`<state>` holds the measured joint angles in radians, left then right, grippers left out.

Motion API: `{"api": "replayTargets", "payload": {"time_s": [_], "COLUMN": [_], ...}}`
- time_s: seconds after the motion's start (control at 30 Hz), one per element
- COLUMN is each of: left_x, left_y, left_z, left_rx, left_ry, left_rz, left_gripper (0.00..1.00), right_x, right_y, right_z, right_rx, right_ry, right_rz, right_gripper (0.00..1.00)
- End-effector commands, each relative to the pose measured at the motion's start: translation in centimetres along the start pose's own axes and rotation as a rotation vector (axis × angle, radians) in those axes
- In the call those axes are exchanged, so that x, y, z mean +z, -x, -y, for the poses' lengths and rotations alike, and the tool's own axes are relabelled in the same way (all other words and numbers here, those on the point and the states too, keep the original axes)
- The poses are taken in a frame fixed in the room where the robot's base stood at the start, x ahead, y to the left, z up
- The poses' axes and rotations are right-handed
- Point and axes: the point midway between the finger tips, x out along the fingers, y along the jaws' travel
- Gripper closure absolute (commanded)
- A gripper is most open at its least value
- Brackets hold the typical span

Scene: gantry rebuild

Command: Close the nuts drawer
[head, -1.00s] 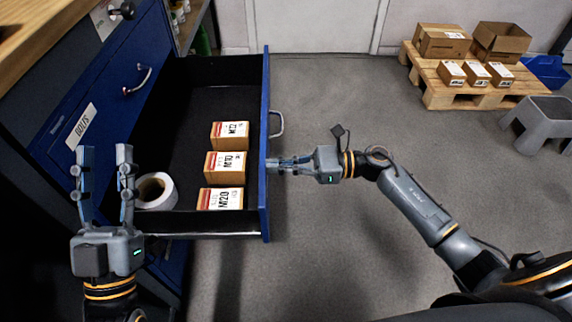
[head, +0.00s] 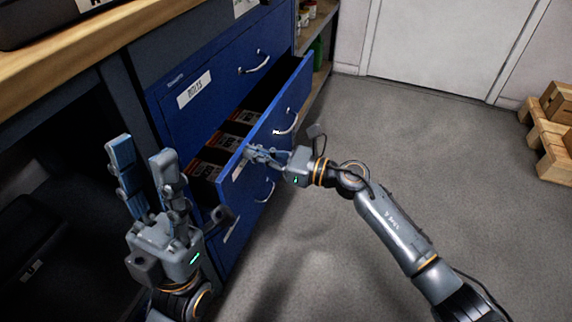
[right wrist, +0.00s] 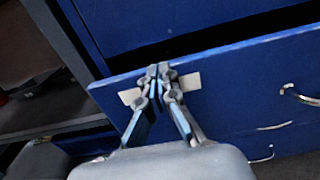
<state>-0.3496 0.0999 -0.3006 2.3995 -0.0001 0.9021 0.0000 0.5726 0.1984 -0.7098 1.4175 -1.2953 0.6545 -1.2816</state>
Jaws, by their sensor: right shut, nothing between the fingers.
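The blue drawer (head: 299,88) below the one labelled BOLTS is partly open, its front standing out from the cabinet. Its label (right wrist: 190,82) is mostly hidden behind my right fingers, so I cannot read it. Boxes (head: 225,141) show inside through the gap. My right gripper (head: 252,153) is shut and empty, its fingertips at the drawer front over the label, left of the handle (head: 287,123). In the right wrist view, the closed fingertips (right wrist: 158,72) appear against the front panel. My left gripper (head: 142,150) is open and empty, left of the drawer.
The closed BOLTS drawer (head: 220,75) is above, and another drawer with a handle (head: 265,192) is below. A wooden worktop (head: 90,40) runs along the upper left. Grey floor (head: 400,130) is clear to the right, with a pallet (head: 548,145) at the far right.

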Motion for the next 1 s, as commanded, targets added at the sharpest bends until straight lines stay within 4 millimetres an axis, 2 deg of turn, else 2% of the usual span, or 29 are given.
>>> {"api": "replayTargets", "payload": {"time_s": [0.03, 0.2, 0.4, 1.0], "left_x": [0.1, 0.2, 0.4, 0.4], "left_y": [0.5, 1.1, 1.4, 1.1], "left_z": [0.0, 0.0, 0.0, 0.0], "left_rx": [0.0, 0.0, 0.0, 0.006], "left_ry": [0.0, 0.0, 0.0, -0.001], "left_rz": [0.001, 0.001, 0.004, -0.009], "left_gripper": [0.6, 0.6, 0.6, 0.6], "right_x": [-0.2, -0.1, -0.1, -0.1], "right_y": [-1.0, -3.4, -4.7, -4.6], "right_z": [0.0, 0.0, 0.0, 0.2], "right_rx": [0.002, 0.001, 0.0, -0.001], "right_ry": [0.001, 0.001, 0.0, 0.0], "right_rz": [0.001, 0.001, 0.0, 0.0], "right_gripper": [1.0, 1.0, 1.0, 1.0]}}
